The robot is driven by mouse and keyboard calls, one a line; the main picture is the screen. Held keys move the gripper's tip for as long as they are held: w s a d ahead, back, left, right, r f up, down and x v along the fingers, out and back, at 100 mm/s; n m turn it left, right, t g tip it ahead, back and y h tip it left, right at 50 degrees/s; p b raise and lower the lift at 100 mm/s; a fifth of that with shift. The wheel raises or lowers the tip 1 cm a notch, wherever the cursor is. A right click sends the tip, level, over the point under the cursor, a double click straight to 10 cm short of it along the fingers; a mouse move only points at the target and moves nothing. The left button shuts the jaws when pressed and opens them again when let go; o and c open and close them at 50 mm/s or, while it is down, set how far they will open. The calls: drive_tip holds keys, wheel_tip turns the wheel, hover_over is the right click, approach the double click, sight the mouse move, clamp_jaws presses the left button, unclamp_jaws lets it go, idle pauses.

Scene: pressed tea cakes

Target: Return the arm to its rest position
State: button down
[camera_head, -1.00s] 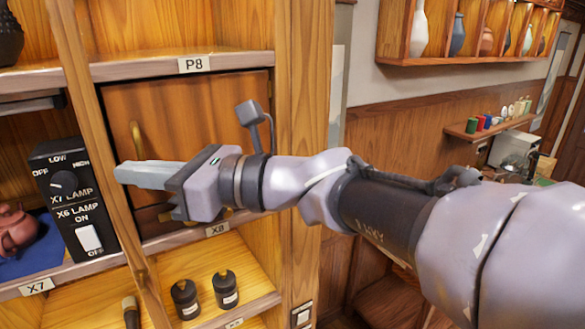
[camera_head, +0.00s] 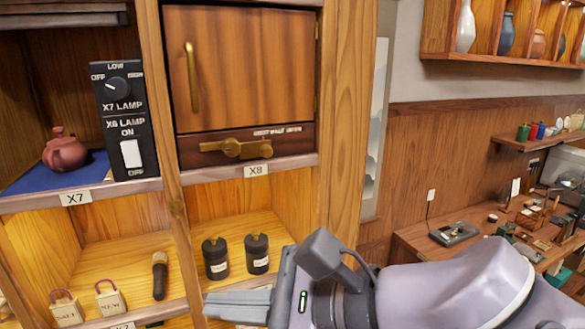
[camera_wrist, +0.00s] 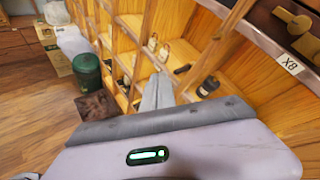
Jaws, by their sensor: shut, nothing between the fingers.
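My gripper (camera_head: 236,306) is at the bottom of the head view, its fingers pointing left, in front of the lower shelf compartments. The fingers are together with nothing between them. In the wrist view my gripper (camera_wrist: 158,92) also shows its fingers closed, pointing away toward the shelving. My arm comes in from the lower right of the head view, and most of it lies outside the frame.
The shelving holds a wooden door (camera_head: 240,70) with brass handle, black lamp switch box (camera_head: 125,120), reddish teapot (camera_head: 65,150), and two dark jars (camera_head: 216,262), (camera_head: 257,256) near my gripper. A desk (camera_head: 480,240) stands right. A green bin (camera_wrist: 88,75) stands on the floor.

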drive_tip(key=s+d+f+n+h+b, duration=0.1)
drive_tip(key=d+f+n+h+b, duration=0.2)
drive_tip(key=f, duration=1)
drive_tip(key=d+f+n+h+b, duration=0.3)
drive_tip(key=d+f+b, duration=0.6)
drive_tip(key=f, duration=0.5)
drive_tip(key=s+d+f+n+h+b, duration=0.1)
drive_tip(key=d+f+n+h+b, duration=0.3)
drive_tip(key=f+b, duration=0.5)
wheel_tip(320, 180, down, 6)
drive_tip(key=shift+s+d+r+n+t+b, duration=0.35)
drive_tip(key=shift+d+n, duration=0.45)
drive_tip(key=shift+d, duration=0.45)
drive_tip(key=shift+f, duration=0.15)
